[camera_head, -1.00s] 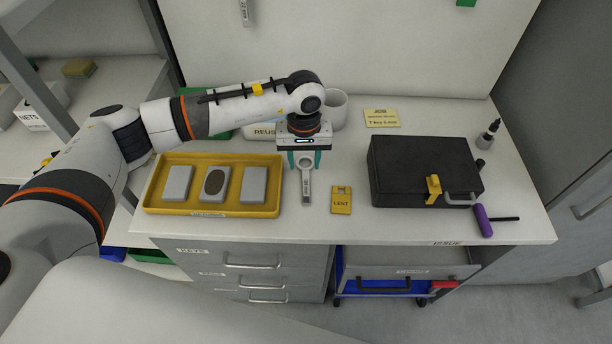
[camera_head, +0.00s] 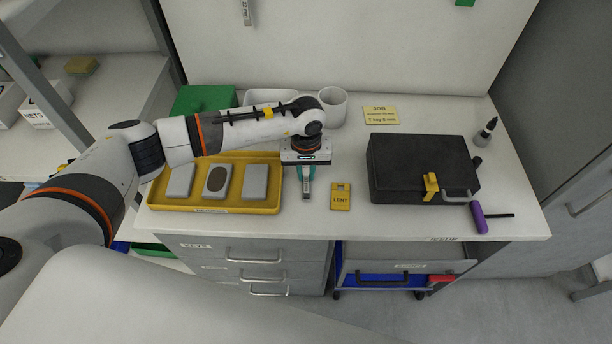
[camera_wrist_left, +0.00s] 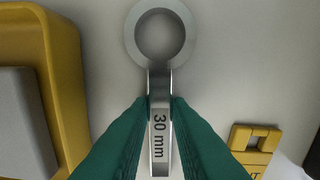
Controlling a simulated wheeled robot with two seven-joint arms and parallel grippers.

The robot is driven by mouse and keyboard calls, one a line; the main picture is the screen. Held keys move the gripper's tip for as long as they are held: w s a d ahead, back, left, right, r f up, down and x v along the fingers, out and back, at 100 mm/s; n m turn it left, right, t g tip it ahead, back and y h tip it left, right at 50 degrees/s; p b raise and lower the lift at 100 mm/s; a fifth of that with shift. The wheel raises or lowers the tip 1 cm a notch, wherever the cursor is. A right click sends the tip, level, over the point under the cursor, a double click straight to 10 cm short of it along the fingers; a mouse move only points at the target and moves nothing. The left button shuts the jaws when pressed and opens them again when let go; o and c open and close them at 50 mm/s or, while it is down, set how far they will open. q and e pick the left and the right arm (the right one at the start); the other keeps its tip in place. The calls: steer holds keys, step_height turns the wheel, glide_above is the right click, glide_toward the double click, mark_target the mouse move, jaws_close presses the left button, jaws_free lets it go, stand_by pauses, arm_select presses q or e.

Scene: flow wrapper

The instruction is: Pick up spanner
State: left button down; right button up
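The spanner (camera_head: 306,196) is a grey metal ring spanner marked "30 mm". In the left wrist view the spanner (camera_wrist_left: 159,140) points its ring end to the top of the picture. My left gripper (camera_head: 307,177) points down over it, between the yellow tray and the yellow tag. In the left wrist view its two green fingers (camera_wrist_left: 160,104) lie against both sides of the handle, below the ring. The gripper is shut on the handle. I cannot tell whether the spanner is clear of the table. In the head view the gripper hides the ring. My right gripper is not in view.
A yellow tray (camera_head: 213,208) with three grey blocks is close on the left. A yellow "LENT" tag (camera_head: 341,197) lies close on the right. A black case (camera_head: 420,165) stands farther right. A white mug (camera_head: 333,108) and a green box (camera_head: 203,98) stand behind.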

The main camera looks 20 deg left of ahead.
mark_target(307, 176)
arm_select(q)
steer(key=shift+r, duration=0.3)
step_height(307, 176, up, 10)
steer(key=b, duration=0.2)
steer(key=shift+f, duration=0.25)
stand_by(0.6)
